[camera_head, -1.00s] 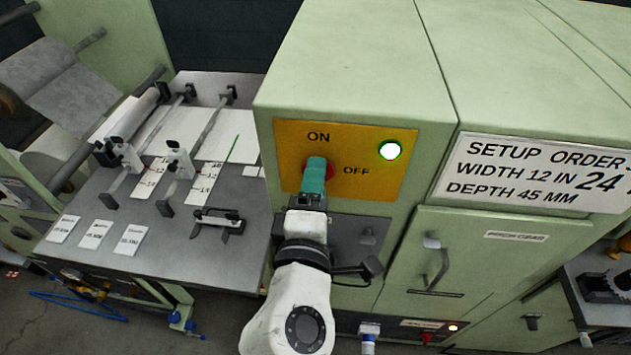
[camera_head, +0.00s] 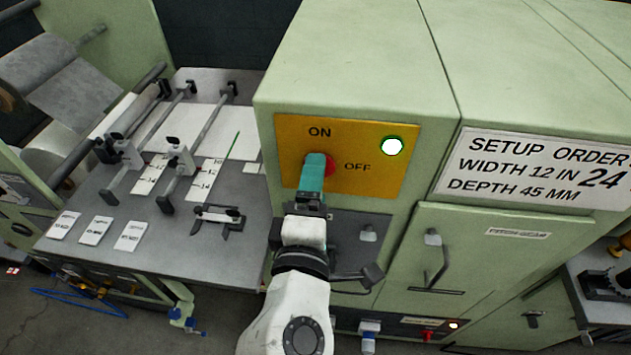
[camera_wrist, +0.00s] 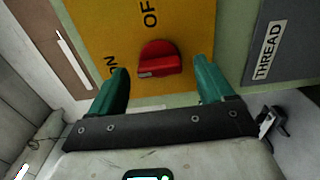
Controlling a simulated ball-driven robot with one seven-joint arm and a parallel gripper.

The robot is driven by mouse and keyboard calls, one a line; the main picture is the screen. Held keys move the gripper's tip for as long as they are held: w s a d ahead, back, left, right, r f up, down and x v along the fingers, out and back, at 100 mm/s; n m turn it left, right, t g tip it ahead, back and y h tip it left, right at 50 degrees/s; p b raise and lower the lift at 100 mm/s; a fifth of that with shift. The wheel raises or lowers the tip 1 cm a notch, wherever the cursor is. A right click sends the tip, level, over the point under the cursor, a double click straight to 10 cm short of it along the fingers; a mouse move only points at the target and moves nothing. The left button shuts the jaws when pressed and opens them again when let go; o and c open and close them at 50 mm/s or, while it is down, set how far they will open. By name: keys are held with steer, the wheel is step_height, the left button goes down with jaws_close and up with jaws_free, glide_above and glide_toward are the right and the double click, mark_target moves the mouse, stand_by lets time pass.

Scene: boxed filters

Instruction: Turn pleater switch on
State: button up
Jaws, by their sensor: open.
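The pleater switch is a red rotary knob (camera_head: 331,167) on a yellow panel (camera_head: 352,190) marked ON above and OFF to the right. In the head view my gripper (camera_head: 317,160) covers the knob's left part. In the wrist view the red knob (camera_wrist: 158,57) shows whole, and a small pale mark sits at its lower left edge. My gripper (camera_wrist: 162,80) is open, its green fingers on either side of the knob with gaps between. I cannot tell whether the fingertips reach its depth. A round lamp (camera_head: 392,146) on the panel glows white-green.
A green cabinet door with a handle (camera_head: 434,262) and a setup order sign (camera_head: 535,170) are to the right. A grey table (camera_head: 150,240) with cards and rods stands left. In the wrist view a grey THREAD plate (camera_wrist: 270,50) lies right of the panel.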

steer(key=s+b, duration=0.2)
steer(key=s, duration=0.7)
steer(key=shift+s+a, duration=0.15)
steer(key=shift+s, duration=0.05)
steer(key=d+f+m+g+h, duration=0.4)
steer(key=d+f+m+g, duration=0.6)
steer(key=d+f, duration=1.05)
steer(key=s+d+f+m+g+y, duration=0.2)
steer(key=s+d+f+m+g, duration=0.1)
steer(key=s, duration=0.5)
steer(key=s+d+f+m+g+y, duration=0.2)
steer(key=s+d+f+m+g, duration=0.2)
steer(key=s+d+f+m, duration=0.1)
steer(key=s+d+f, duration=0.1)
steer(key=s+d, duration=0.1)
steer(key=shift+s+d+f+m, duration=0.25)
steer(key=shift+s+d+m, duration=0.05)
steer(key=shift+s, duration=0.1)
